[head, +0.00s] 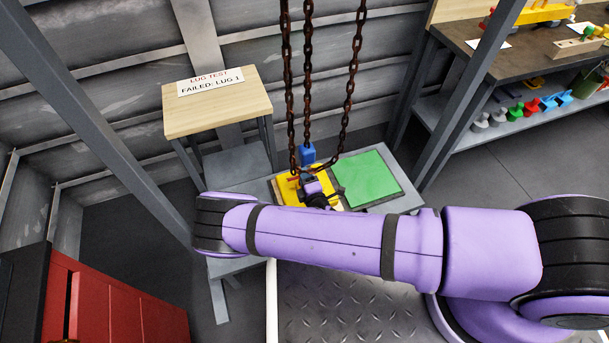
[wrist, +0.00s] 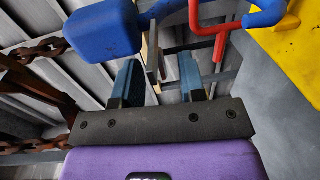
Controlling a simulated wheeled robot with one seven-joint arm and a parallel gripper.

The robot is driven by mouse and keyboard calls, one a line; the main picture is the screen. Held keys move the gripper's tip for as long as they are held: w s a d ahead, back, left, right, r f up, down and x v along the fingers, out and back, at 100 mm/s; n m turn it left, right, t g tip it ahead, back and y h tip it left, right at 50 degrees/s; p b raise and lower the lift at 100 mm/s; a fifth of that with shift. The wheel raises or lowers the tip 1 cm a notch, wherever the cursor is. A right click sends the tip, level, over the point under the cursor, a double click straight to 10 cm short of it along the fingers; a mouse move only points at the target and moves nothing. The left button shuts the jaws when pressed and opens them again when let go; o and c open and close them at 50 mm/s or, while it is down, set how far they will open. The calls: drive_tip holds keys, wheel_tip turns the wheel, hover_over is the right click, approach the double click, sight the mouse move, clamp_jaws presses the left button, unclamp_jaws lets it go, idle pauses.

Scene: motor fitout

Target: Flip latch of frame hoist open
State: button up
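The hoist shows as rusty chains (head: 308,70) hanging down in the head view, with a blue block (head: 307,153) among them. In the wrist view the blue block (wrist: 103,30) is at upper left. A curved blue bar (wrist: 262,13) with a red T-shaped piece (wrist: 221,30) is at upper right; I cannot tell for sure whether the red piece is the latch. My gripper (wrist: 160,64) is open, its two fingers apart, just below the blue and red parts. It appears to hold nothing. In the head view my arm partly hides the area around it.
A yellow plate (head: 290,191) and a green mat (head: 367,178) lie on the grey bench. A wooden stand (head: 218,107) with a sign stands behind left. A red cabinet (head: 112,307) is at lower left, a workbench (head: 540,55) at right. Chains (wrist: 35,48) hang close at left in the wrist view.

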clamp_jaws()
drive_tip(key=shift+r+g, duration=0.3)
drive_tip(key=shift+g, duration=0.5)
unclamp_jaws()
drive_tip(key=shift+s, duration=0.1)
